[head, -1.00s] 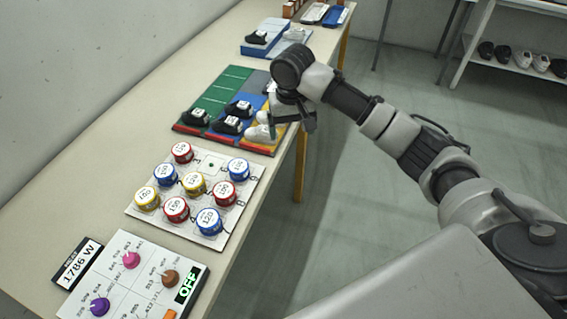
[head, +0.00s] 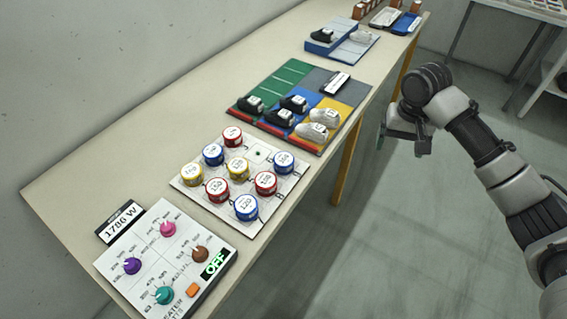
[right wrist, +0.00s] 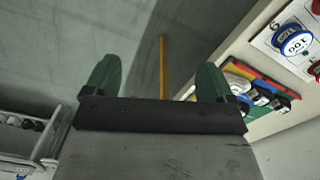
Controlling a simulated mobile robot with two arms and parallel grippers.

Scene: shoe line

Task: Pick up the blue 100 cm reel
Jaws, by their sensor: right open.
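Three blue reels stand on a white board (head: 187,191) among red and yellow ones: one at the back left (head: 213,154), one at the right (head: 284,162) and one at the front (head: 246,207). Their labels are too small to read surely in the head view. In the right wrist view, a blue reel (right wrist: 292,41) at the upper right has an upside-down label that seems to read 100. My right gripper (head: 405,143) is open and empty, out over the floor to the right of the table, well away from the reels. My left gripper is not in view.
A panel with knobs (head: 180,260) and an OFF display lies in front of the reel board. Behind the board, a coloured mat (head: 290,72) holds several shoes.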

